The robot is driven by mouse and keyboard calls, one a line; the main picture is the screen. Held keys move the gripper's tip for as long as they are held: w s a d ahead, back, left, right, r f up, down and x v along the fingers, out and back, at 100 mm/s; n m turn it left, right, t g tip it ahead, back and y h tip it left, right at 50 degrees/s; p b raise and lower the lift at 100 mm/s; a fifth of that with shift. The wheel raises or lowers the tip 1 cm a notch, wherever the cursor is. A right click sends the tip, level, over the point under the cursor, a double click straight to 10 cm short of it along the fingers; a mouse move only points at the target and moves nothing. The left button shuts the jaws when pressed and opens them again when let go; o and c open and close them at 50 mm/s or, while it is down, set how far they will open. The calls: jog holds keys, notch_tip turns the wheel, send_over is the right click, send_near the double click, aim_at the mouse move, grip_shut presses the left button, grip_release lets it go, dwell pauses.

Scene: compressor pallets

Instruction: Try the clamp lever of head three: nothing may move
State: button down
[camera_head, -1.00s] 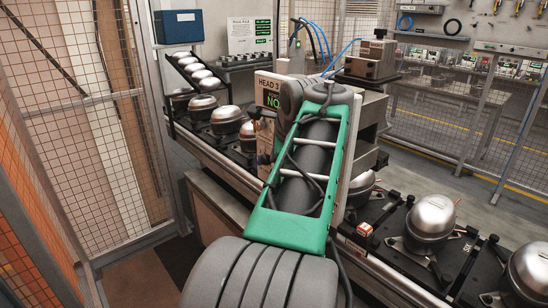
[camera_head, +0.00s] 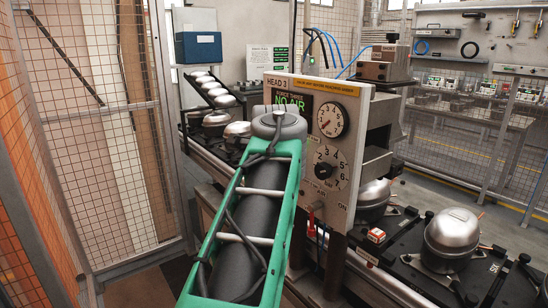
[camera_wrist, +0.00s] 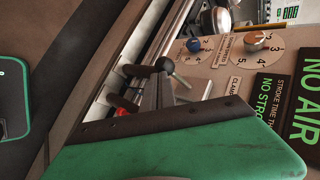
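The head three panel (camera_head: 335,95) stands mid-picture in the head view, with a lit "NO AIR" display (camera_head: 293,106) and two dials. A small red lever (camera_head: 311,215) hangs at its lower edge. In the wrist view the panel (camera_wrist: 225,58) lies sideways, with the word "CLAMP" partly readable. A black ball knob on a metal stem (camera_wrist: 165,66) stands beside it, and a red part (camera_wrist: 122,112) shows to its lower left. I cannot tell which of these is the clamp lever. My gripper (camera_wrist: 180,88) is close to the knob; contact and finger opening are unclear. My arm hides it in the head view.
Silver compressors (camera_head: 453,233) stand on a dark pallet (camera_head: 400,255) at right, with a red-and-white block (camera_head: 376,235) beside them. More compressors stand behind at left. Mesh fencing (camera_head: 90,130) closes the left side. A second dial (camera_head: 325,170) sits low on the panel.

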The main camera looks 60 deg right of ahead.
jog(key=shift+w+a+f, duration=0.1)
jog(key=shift+f, duration=0.55)
jog(key=shift+r+p, duration=0.6)
jog(key=shift+r, duration=0.2)
